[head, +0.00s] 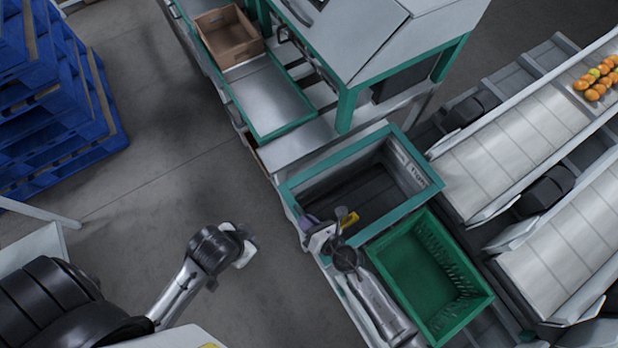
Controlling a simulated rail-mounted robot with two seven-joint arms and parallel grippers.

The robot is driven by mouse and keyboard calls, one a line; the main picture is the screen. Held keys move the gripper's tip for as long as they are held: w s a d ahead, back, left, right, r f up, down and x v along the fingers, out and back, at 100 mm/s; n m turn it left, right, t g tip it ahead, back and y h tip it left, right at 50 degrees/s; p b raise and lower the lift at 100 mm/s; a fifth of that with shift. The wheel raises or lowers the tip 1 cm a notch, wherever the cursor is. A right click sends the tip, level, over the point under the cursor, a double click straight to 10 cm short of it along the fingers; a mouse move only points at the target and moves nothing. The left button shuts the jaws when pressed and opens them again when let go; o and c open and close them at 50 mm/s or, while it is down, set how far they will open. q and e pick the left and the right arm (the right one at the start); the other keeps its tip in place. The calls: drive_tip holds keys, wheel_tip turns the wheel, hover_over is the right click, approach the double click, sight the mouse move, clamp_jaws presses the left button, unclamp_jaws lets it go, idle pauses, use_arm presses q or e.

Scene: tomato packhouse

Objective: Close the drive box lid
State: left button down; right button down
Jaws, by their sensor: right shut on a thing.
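A grey box with a teal rim (421,197) stands in the middle, its top open onto a dark inside. I take it for the drive box, but I cannot make out a separate lid. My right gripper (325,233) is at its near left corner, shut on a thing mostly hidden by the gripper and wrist. A small yellow piece (349,220) and a purple piece (308,223) show beside the gripper. My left gripper (245,250) hangs over the bare floor, well left of the box, and its jaws are too unclear to judge.
A green crate (482,299) stands close against the near right side of the box. A grey and teal machine (347,108) and a brown carton (258,47) are behind. Blue pallets (107,140) are at the left. Conveyors (488,160) with tomatoes run right. Floor between is clear.

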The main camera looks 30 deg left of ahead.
drive_tip(key=c, duration=1.5)
unclamp_jaws()
drive_tip(key=shift+d+f, duration=0.1)
drive_tip(key=shift+f, duration=0.4)
drive_tip(key=o, duration=0.3)
drive_tip(key=shift+o, duration=0.2)
drive_tip(key=shift+d+r, duration=0.1)
drive_tip(key=shift+r, duration=0.05)
drive_tip(key=shift+d+r, duration=0.2)
drive_tip(key=shift+d, duration=0.15)
drive_tip(key=p+v, duration=0.1)
drive_tip(key=v, duration=1)
drive_tip(key=shift+s+d+r+p, duration=0.15)
drive_tip(key=shift+s+r+p, duration=0.05)
drive_tip(key=shift+p, duration=0.1)
drive_tip(key=shift+s+d+r, duration=0.2)
drive_tip(key=shift+d+r, duration=0.05)
drive_tip(key=shift+d, duration=0.35)
